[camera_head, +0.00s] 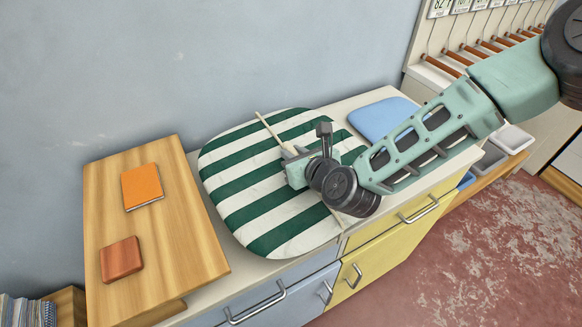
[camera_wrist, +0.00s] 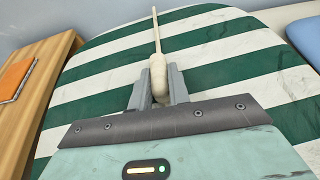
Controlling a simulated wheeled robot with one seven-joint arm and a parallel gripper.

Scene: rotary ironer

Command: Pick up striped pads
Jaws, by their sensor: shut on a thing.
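A large rounded striped pad (camera_head: 235,189), green and white, lies on the counter in the head view. It fills much of the wrist view (camera_wrist: 100,80). A thin beige rod-like piece (camera_head: 265,122) runs across its top. In the wrist view the rod (camera_wrist: 157,62) has a thicker part between the fingers. My gripper (camera_head: 292,160) is over the middle of the pad. Its fingers (camera_wrist: 159,86) are shut on the thicker part of the rod. Whether the rod is fixed to the pad, I cannot tell. My wrist hides part of the pad.
A wooden board (camera_head: 170,225) left of the pad bears an orange book (camera_head: 142,186) and a reddish-brown block (camera_head: 121,259). A blue pad (camera_head: 380,118) lies right of the striped one. The wall (camera_head: 150,70) is close behind. Drawer handles (camera_head: 258,303) stick out in front.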

